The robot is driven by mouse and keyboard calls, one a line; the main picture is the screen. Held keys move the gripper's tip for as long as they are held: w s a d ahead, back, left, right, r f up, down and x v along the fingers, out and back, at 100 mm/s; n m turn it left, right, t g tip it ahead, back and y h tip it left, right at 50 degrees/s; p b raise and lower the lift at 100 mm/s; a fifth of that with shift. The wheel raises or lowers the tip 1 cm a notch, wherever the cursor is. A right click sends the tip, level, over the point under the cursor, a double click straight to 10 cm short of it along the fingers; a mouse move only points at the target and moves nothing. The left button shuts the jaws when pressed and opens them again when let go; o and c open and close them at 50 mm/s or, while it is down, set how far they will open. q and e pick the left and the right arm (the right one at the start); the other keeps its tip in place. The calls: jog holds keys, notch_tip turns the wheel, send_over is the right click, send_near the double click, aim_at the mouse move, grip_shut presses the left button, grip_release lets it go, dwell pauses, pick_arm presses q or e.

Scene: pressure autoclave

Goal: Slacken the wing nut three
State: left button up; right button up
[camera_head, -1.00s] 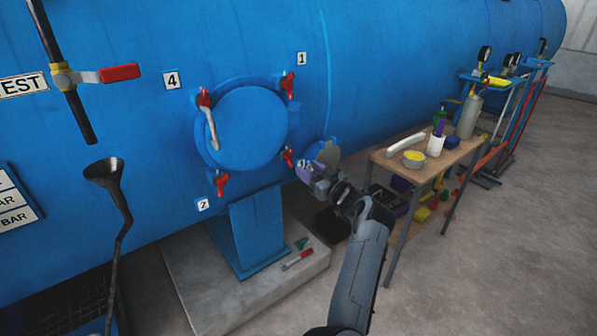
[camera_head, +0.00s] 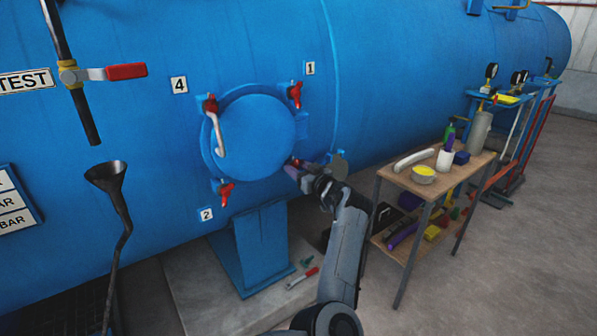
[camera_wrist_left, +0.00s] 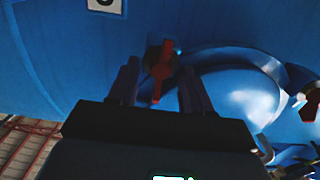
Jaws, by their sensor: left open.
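Wing nut three is the red wing nut at the lower right of the round blue hatch (camera_head: 250,135). In the head view only a bit of this wing nut (camera_head: 296,162) shows past my left gripper (camera_head: 291,170). In the left wrist view the wing nut (camera_wrist_left: 160,78) appears between the two fingers of my left gripper (camera_wrist_left: 157,70), which are apart. I cannot tell whether either finger touches it. A white number plate (camera_wrist_left: 105,4) is cut off at the top of the wrist view. My right gripper is not in view.
Other red wing nuts sit around the hatch, by plates 1 (camera_head: 295,94), 2 (camera_head: 226,193) and 4 (camera_head: 210,104). A pale curved handle (camera_head: 217,135) is on the hatch's left. A wooden-topped table (camera_head: 402,179) with bowl and bottles stands right of my arm.

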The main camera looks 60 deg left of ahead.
pick_arm(q)
jog(key=shift+c, duration=0.3)
grip_shut()
